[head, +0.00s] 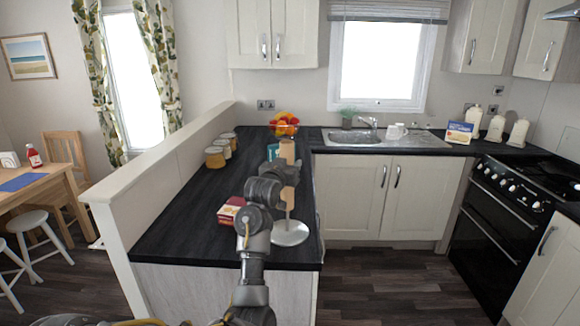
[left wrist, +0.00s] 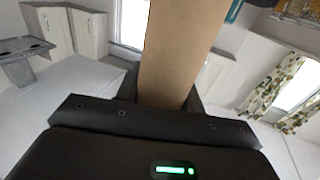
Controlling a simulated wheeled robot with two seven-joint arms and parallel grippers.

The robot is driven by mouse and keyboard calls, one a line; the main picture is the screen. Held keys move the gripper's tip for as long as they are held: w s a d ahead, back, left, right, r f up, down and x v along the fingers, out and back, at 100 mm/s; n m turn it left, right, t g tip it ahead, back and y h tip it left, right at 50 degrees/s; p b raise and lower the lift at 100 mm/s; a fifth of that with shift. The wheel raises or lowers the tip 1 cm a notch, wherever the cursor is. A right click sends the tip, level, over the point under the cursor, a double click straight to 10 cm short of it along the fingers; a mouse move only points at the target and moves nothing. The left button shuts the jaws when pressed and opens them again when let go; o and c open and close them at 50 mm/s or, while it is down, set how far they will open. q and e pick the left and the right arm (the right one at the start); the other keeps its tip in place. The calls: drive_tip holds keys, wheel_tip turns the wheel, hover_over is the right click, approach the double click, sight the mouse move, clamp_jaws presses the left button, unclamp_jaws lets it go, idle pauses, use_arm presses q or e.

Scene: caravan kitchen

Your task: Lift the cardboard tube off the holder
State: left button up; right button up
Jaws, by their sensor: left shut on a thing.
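The brown cardboard tube (head: 287,152) stands upright above the dark counter. My left gripper (head: 287,173) is shut on it around its middle, and the arm hides part of it. In the left wrist view the tube (left wrist: 178,55) fills the space between the fingers (left wrist: 165,100). The holder (head: 290,234) has a round silver base on the counter, with a thin upright rod showing between the base and the tube's lower end. I cannot tell whether the rod's top is still inside the tube. My right gripper is not in view.
A red box (head: 231,211) lies left of the holder on the counter (head: 190,222). Several jars (head: 215,156) line the low wall. A fruit bowl (head: 284,125) and a blue object (head: 273,152) stand behind the tube. The counter's right edge is close to the holder.

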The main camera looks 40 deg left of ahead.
use_arm(q)
wheel_tip(320, 180, up, 17)
drive_tip(key=p, duration=1.4)
drive_tip(key=shift+f+p, duration=0.2)
drive_tip(key=shift+p, duration=0.1)
drive_tip(key=shift+f, duration=0.1)
